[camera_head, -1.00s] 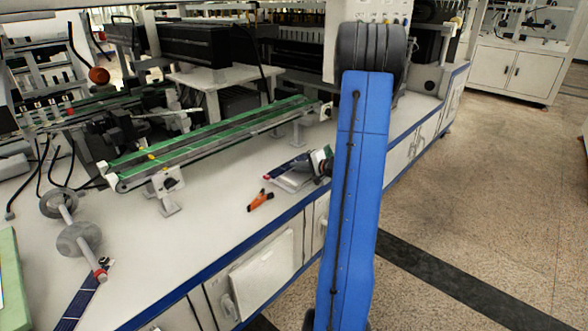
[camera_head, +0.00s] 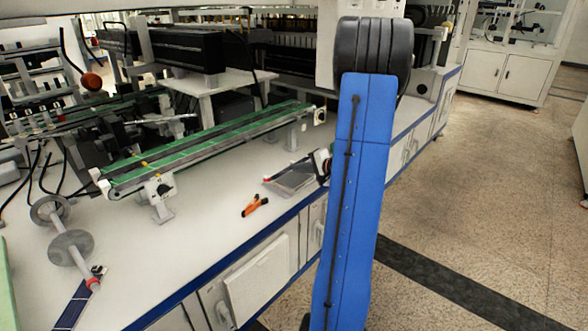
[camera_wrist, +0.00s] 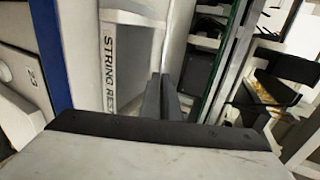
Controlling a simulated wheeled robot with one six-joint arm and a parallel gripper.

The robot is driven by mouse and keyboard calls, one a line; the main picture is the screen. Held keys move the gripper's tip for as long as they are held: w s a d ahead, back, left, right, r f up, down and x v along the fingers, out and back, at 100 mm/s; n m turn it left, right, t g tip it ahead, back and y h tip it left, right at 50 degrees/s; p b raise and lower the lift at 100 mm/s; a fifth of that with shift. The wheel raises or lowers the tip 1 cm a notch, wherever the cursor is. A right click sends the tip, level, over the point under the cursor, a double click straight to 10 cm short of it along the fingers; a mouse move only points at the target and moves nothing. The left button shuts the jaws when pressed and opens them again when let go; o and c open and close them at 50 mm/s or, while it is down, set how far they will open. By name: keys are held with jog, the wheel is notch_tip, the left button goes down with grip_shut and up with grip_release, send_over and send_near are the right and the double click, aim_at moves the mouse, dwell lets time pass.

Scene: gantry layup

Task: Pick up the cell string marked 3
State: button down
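A dark blue cell string (camera_head: 72,306) lies at the lower left of the bench in the head view, cut off by the frame edge. No mark 3 is readable on it. A grey tray (camera_head: 294,180) with a dark strip along its back edge lies beside my gripper, which is mostly hidden behind my blue arm there. In the wrist view, my gripper's dark fingers (camera_wrist: 164,98) are over a pale grey tray lettered "STRING REST" (camera_wrist: 124,60). The fingers appear close together with nothing clearly between them. Whether they are shut is unclear.
An orange-handled tool (camera_head: 254,206) lies near the bench's blue front edge. A green conveyor (camera_head: 205,148) runs behind it on legs.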

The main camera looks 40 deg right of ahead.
jog(key=a+v, duration=0.1)
jog(key=v, duration=0.9)
jog(key=shift+s+d, duration=0.4)
jog(key=shift+d, duration=0.1)
jog(key=shift+w+f, duration=0.15)
jog(key=shift+f, duration=0.05)
